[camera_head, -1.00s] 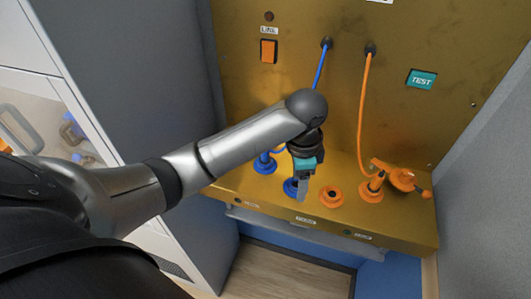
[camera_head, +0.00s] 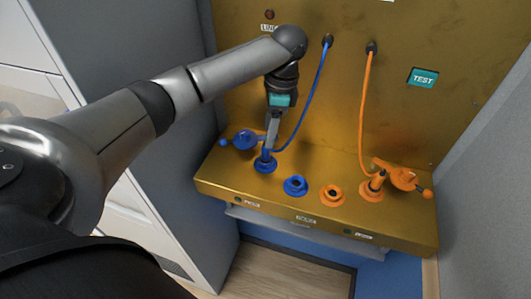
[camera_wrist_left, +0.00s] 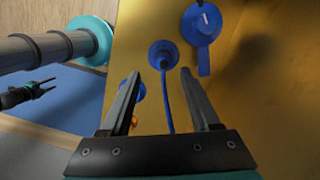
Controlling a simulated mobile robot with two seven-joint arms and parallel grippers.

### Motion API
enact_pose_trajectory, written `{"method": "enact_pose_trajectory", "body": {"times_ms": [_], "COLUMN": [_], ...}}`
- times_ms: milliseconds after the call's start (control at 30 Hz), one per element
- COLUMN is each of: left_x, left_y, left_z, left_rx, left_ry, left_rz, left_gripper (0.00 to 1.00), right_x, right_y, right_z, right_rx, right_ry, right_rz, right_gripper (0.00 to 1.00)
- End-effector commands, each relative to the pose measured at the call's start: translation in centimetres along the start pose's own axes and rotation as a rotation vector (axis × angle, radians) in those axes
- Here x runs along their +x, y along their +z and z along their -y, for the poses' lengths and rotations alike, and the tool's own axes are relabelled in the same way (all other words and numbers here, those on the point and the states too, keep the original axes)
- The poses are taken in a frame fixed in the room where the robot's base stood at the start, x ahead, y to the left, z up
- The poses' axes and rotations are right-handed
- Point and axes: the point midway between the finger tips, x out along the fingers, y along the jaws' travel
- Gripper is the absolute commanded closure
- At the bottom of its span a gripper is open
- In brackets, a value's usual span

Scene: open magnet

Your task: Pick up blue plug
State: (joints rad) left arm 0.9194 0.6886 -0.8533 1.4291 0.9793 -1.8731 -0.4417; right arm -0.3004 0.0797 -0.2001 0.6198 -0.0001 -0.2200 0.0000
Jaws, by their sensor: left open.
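The blue plug (camera_head: 264,163) stands in a blue socket on the left part of the brass ledge, with a blue cable running up to the panel. In the left wrist view the blue plug (camera_wrist_left: 161,54) lies just beyond and between my fingertips, and its cable runs back between the fingers. My left gripper (camera_head: 269,148) points down over the plug with open jaws; it also shows in the left wrist view (camera_wrist_left: 160,74). Contact cannot be told. A small two-pronged dark gripper (camera_wrist_left: 48,87), apparently my right one, shows far off with its prongs apart.
An empty blue socket (camera_head: 295,186) and an orange socket (camera_head: 332,195) lie to the right. The orange plug (camera_head: 373,187) with an orange cap (camera_head: 402,178) is at the far right. The brass panel rises behind.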

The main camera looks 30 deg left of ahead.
Motion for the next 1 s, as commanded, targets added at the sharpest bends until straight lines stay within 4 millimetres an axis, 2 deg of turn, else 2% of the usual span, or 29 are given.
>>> {"method": "enact_pose_trajectory", "body": {"times_ms": [100, 367, 633, 733, 967, 1000], "left_x": [2.0, 3.9, 7.6, 8.2, 8.3, 8.3], "left_y": [0.0, -0.1, -0.3, -0.3, -0.3, -0.3], "left_z": [0.0, 0.1, 0.6, 0.6, 0.6, 0.6], "left_rx": [0.000, -0.001, 0.000, 0.000, 0.001, 0.001], "left_ry": [0.002, 0.001, 0.001, -0.001, -0.002, -0.002], "left_rz": [0.002, 0.000, 0.002, 0.000, 0.000, 0.000], "left_gripper": [0.37, 0.37, 0.37, 0.37, 0.37, 0.42], "right_x": [0.0, -0.1, -0.2, -0.2, -0.2, -0.2], "right_y": [0.0, 0.0, 0.0, 0.0, -0.1, -0.1], "right_z": [0.0, 0.0, 0.0, 0.0, 0.0, 0.0], "right_rx": [0.000, 0.000, 0.000, 0.000, 0.000, 0.000], "right_ry": [0.000, 0.000, 0.000, 0.000, 0.000, 0.000], "right_rz": [0.000, 0.000, 0.000, 0.000, 0.000, 0.000], "right_gripper": [0.50, 0.50, 0.50, 0.50, 0.50, 0.50]}}
